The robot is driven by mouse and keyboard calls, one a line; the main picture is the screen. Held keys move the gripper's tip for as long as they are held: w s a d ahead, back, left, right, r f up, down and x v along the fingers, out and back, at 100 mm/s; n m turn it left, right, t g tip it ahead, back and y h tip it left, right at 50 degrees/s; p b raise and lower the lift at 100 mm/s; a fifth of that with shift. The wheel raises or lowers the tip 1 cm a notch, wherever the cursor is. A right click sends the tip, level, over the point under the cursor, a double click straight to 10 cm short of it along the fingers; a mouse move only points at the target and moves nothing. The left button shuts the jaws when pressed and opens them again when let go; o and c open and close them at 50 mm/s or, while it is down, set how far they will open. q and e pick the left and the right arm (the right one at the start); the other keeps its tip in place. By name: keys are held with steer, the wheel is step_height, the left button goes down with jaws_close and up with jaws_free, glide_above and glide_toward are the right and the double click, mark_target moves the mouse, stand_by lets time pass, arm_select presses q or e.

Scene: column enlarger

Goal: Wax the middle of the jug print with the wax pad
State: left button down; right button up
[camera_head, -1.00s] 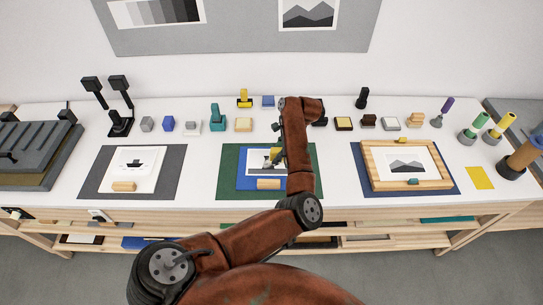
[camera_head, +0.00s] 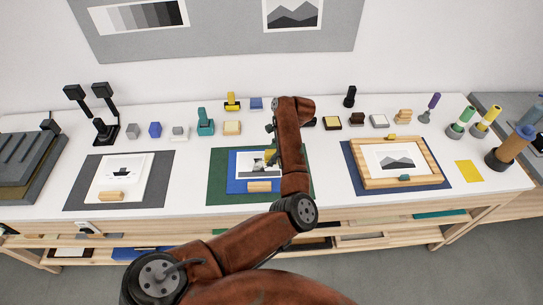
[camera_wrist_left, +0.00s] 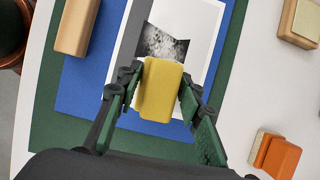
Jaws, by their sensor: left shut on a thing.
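The jug print (camera_head: 244,171) lies on a blue board on a green mat in the middle of the table. In the left wrist view the print (camera_wrist_left: 204,22) shows a grey speckled jug picture (camera_wrist_left: 160,43) inside a white border. My left gripper (camera_head: 270,155) is over the print and shut on the yellow wax pad (camera_wrist_left: 158,90). The pad is between both fingers and covers the lower part of the jug picture in that view. I cannot tell whether the pad touches the print. My right gripper is not in view.
A wooden block (camera_head: 259,187) lies at the print's front edge. A ship print (camera_head: 124,172) lies on a grey mat at left, and a wooden frame (camera_head: 436,175) with a mountain print at right. Several small blocks and pads line the back. White table is free between mats.

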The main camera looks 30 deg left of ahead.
mark_target(265, 158)
arm_select(q)
steer(key=shift+f+b, duration=0.75)
steer(key=shift+f, duration=0.15)
stand_by(1.0)
steer(key=shift+s+a+r+p, duration=0.1)
steer(key=shift+s+a+p, duration=0.45)
steer(key=shift+a, duration=0.55)
steer(key=shift+s+a, duration=0.4)
steer(key=shift+a, duration=0.2)
steer(key=shift+s+a, duration=0.35)
steer(key=shift+a, duration=0.2)
steer(key=shift+s+a, duration=0.1)
steer(key=shift+a, duration=0.1)
steer(key=shift+s+a+p, duration=0.2)
steer(key=shift+s+a, duration=0.3)
steer(key=shift+a, duration=0.3)
steer(key=shift+s+a+p, duration=0.25)
steer(key=shift+s+a, duration=0.2)
steer(key=shift+a, duration=0.35)
steer(key=shift+s+a+p, duration=0.2)
steer(key=shift+s+a, duration=0.3)
steer(key=shift+a, duration=0.3)
steer(key=shift+d, duration=0.15)
